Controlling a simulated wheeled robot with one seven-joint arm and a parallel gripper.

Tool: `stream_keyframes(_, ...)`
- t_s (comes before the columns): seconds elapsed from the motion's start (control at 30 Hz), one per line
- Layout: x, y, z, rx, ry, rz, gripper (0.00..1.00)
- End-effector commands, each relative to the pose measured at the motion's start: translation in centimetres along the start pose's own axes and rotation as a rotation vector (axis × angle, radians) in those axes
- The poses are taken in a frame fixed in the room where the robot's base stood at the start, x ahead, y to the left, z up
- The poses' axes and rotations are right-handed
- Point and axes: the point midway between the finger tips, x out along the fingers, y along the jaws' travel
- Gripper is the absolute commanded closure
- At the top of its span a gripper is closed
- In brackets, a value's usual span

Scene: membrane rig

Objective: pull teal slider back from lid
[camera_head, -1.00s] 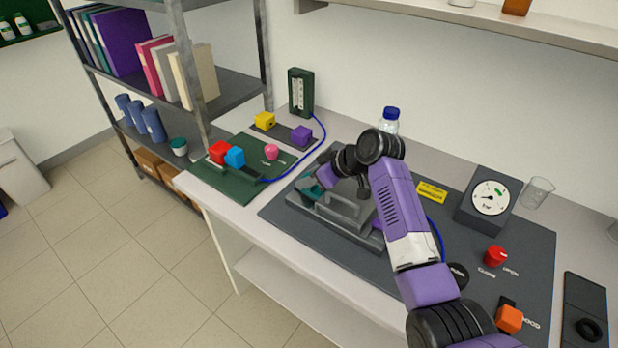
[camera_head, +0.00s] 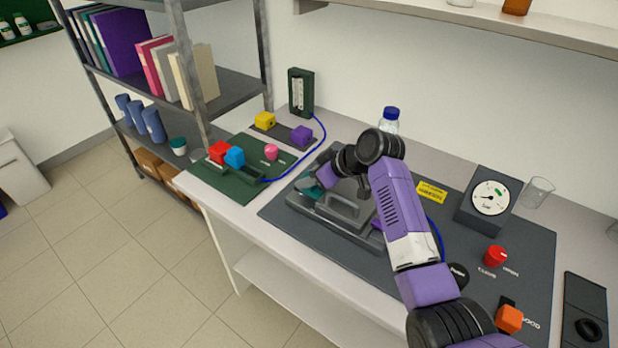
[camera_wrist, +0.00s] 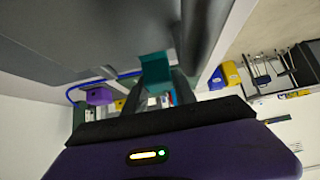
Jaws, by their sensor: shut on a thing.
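The teal slider (camera_head: 312,191) is at the left end of the grey rig, beside the grey lid (camera_head: 345,207) with its raised handle. My gripper (camera_head: 325,180) reaches down over that end of the rig and hides part of the slider. In the wrist view, the teal slider (camera_wrist: 155,68) sits between the two fingertips of my gripper (camera_wrist: 160,84), which is shut on it. The gap between slider and lid is too small to judge.
A dark mat (camera_head: 400,265) carries the rig, a gauge (camera_head: 491,198), a red knob (camera_head: 494,256) and an orange block (camera_head: 509,319). A green board (camera_head: 240,185) with coloured blocks lies to the left. A blue tube (camera_head: 310,155) runs behind my gripper. A bottle (camera_head: 389,122) stands behind my arm.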

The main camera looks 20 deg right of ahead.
Motion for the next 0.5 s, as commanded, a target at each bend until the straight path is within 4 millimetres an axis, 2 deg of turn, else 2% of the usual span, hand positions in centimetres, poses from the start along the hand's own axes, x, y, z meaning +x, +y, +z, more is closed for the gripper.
stream_keyframes(0.3,2.1,0.0,-1.7,-0.001,-0.001,-0.002,1.0)
stream_keyframes(0.5,2.1,-0.1,-2.1,0.0,0.001,-0.001,1.0)
